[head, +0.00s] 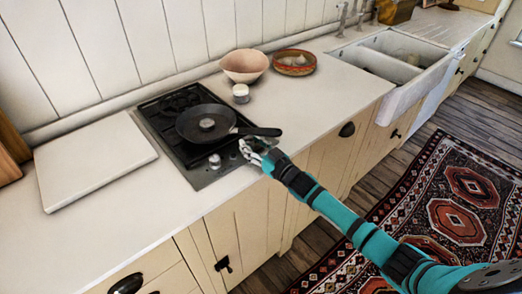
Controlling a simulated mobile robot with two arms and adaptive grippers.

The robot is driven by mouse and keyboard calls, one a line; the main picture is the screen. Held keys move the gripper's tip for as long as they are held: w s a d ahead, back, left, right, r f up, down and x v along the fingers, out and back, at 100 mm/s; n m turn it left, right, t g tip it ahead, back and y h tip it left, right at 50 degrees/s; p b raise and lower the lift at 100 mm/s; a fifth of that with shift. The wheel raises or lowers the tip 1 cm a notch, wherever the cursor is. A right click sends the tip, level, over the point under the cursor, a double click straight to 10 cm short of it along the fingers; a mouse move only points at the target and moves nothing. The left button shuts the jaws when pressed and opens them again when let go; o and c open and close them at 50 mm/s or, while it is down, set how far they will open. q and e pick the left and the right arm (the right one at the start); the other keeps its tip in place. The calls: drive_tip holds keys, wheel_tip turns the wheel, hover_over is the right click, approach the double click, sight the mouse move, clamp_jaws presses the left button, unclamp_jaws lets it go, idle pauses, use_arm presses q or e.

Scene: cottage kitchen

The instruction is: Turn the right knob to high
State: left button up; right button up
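A dark hob (172,138) is set in the pale countertop. One round light knob (215,160) shows on its front strip, left of my gripper. The right knob cannot be made out; my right gripper (247,148) covers the front right corner of the hob where it would be. The gripper's pale fingers point left at that corner, just below the pan handle. I cannot tell whether they touch or hold a knob, or how it is turned. My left gripper is not in view.
A black frying pan (203,124) sits on the hob, its handle (260,132) reaching right above my gripper. A white board (95,162) lies left. A small white jar (241,92), a pink bowl (244,65) and a patterned bowl (294,62) stand behind. A sink (402,72) is farther right.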

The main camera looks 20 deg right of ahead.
drive_tip(key=v, duration=1.1)
drive_tip(key=shift+s, duration=0.25)
drive_tip(key=shift+d, duration=0.1)
